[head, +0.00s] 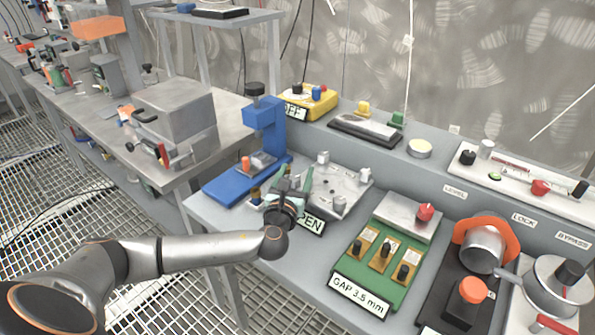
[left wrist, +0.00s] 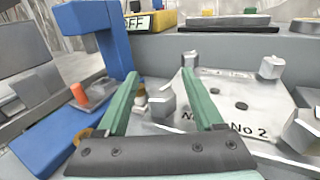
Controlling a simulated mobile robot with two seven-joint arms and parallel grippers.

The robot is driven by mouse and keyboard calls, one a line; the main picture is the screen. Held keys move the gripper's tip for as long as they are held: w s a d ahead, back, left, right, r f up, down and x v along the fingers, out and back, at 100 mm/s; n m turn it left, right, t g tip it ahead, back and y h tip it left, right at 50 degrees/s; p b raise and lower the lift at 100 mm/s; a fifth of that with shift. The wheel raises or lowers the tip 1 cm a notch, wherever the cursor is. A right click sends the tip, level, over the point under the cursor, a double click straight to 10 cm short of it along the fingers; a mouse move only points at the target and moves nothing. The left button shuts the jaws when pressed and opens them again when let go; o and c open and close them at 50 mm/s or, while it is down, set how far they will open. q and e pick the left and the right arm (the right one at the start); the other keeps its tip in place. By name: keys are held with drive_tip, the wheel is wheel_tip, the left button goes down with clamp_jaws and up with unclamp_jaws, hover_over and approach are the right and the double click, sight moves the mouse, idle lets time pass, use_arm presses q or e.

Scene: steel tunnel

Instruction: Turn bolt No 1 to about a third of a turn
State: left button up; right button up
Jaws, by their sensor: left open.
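The metal plate (head: 350,186) stands on the grey bench with hex-headed bolts at its corners. In the left wrist view, a bolt (left wrist: 162,98) shows between the green fingers of my left gripper (left wrist: 160,76); the label beside it is mostly hidden by the right finger, so its number cannot be read. Another bolt (left wrist: 302,130) stands beside the "No 2" label, and a further bolt (left wrist: 272,66) is at the back. My left gripper (head: 295,178) is open and low at the plate's left edge. Contact with the bolt cannot be told. My right gripper is out of view.
A blue press-like stand (head: 265,140) is close on the left of my left gripper. A green block (head: 385,250) marked "GAP 3.5 mm" is to the right. A yellow box (head: 309,100) stands behind. An "OPEN" sign (head: 313,225) is partly hidden by my gripper.

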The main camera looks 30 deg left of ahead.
use_arm(q)
drive_tip(key=shift+x, duration=0.8)
clamp_jaws()
